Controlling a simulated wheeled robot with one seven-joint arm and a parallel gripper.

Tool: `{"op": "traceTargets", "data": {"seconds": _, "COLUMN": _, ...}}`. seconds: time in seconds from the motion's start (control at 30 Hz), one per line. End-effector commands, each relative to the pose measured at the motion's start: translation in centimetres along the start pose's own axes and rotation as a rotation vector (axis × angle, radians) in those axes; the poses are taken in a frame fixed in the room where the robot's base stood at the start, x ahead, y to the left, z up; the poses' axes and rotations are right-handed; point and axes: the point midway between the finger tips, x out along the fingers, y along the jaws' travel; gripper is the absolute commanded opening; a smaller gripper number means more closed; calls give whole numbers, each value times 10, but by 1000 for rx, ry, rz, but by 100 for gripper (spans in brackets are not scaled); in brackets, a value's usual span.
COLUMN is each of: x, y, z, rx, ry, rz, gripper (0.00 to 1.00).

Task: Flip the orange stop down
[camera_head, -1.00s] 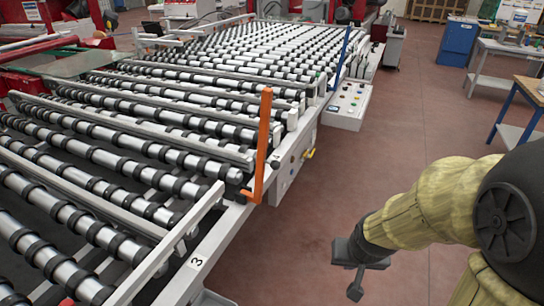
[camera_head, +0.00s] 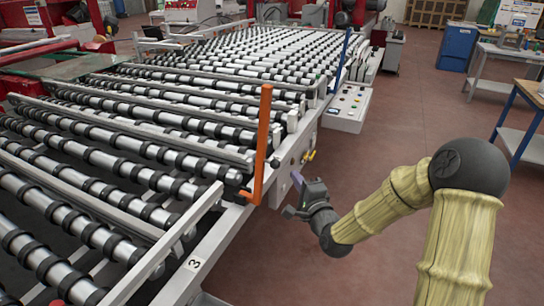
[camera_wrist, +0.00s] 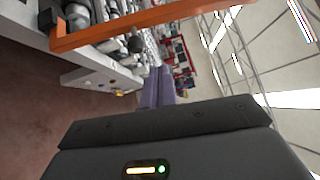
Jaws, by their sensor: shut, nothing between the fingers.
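The orange stop (camera_head: 262,135) stands upright at the right edge of the roller table, its lower end bent left toward the frame rail. In the wrist view the orange stop (camera_wrist: 150,24) crosses the top of the picture, beyond and above my fingers. My gripper (camera_head: 296,192) is just right of the stop's lower part in the head view, apart from it. Its purple-grey fingers also show in the wrist view (camera_wrist: 159,88), close together with nothing between them.
The roller table (camera_head: 200,262) fills the left side. A control box (camera_head: 347,108) with buttons sits on its right side behind the stop. A blue upright bar (camera_head: 341,60) stands farther back.

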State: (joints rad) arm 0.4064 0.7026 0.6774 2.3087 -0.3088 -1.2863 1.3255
Motion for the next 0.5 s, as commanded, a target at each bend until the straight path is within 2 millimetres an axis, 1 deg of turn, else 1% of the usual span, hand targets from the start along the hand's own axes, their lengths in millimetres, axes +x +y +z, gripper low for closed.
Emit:
{"op": "traceTargets", "data": {"seconds": 0.33, "x": 2, "y": -1, "z": 0, "rx": -2, "ry": 0, "rz": 0, "gripper": 0}}
{"op": "traceTargets", "data": {"seconds": 0.43, "x": 9, "y": -1, "z": 0, "rx": -2, "ry": 0, "rz": 1, "gripper": 0}}
{"op": "traceTargets", "data": {"seconds": 0.5, "x": 17, "y": -2, "z": 0, "rx": -2, "ry": 1, "rz": 0, "gripper": 0}}
